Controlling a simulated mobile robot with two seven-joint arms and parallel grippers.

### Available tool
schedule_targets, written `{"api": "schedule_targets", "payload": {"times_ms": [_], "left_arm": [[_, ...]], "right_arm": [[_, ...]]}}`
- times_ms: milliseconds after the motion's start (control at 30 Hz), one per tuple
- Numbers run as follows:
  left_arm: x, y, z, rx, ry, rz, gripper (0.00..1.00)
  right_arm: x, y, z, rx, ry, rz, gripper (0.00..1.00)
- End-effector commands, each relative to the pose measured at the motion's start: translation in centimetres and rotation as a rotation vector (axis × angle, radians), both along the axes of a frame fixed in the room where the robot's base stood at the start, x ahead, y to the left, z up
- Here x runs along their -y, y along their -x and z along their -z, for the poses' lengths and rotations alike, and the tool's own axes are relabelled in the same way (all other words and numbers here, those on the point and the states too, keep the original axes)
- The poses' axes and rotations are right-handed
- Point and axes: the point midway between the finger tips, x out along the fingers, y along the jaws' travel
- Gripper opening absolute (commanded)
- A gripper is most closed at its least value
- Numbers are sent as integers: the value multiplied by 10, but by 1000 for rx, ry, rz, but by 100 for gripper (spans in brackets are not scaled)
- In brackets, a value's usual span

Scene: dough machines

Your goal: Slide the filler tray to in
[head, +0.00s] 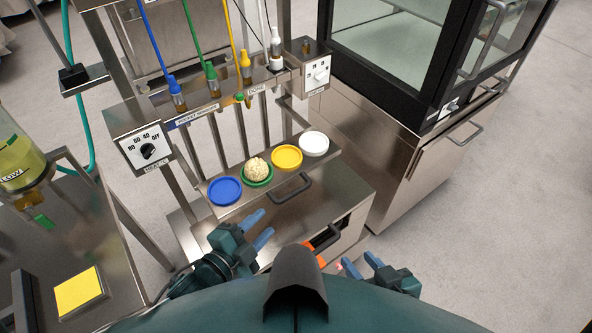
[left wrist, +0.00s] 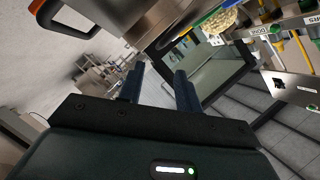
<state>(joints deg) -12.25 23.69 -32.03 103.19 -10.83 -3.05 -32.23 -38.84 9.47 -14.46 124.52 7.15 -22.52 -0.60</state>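The filler tray (head: 238,205) is a narrow steel shelf on the filling machine, in front of and below its row of nozzles in the head view. It carries a blue dish (head: 225,191), a green dish with a pale lumpy mass (head: 257,171), a yellow dish (head: 287,157) and a white dish (head: 314,144). A dark handle (head: 291,191) is on its near side. My left gripper (head: 259,228) is open and empty, near the tray's front and apart from the handle. Its parted fingers also show in the left wrist view (left wrist: 158,88). My right gripper (head: 361,264) is open and empty, farther right.
Blue, green, yellow and white nozzles (head: 212,79) hang from a steel bar behind the tray. A dial box (head: 142,146) is at left. A glass-fronted cabinet (head: 400,150) stands to the right. A steel table with a yellow pad (head: 79,292) is at lower left. Floor is clear at right.

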Motion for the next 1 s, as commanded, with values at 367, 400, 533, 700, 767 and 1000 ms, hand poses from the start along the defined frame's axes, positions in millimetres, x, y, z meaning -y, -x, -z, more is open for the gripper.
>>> {"api": "schedule_targets", "payload": {"times_ms": [367, 400, 533, 700, 767, 1000], "left_arm": [[21, -28, 9, 20, -15, 17, 34], [26, -35, 11, 19, -15, 17, 34], [42, -58, 18, 19, -15, 16, 34], [60, -84, 25, 19, -15, 16, 34], [64, -90, 27, 18, -15, 17, 34], [74, -104, 31, 16, -16, 17, 34]], "right_arm": [[-2, 3, 5, -6, -10, -3, 36], [-3, 4, 6, -6, -13, -3, 36], [-3, 3, 9, -6, -18, -2, 36], [-3, 2, 10, -2, -26, -1, 36], [-3, 2, 10, -1, -29, 0, 36], [-2, 1, 9, 7, -30, 4, 36]]}}
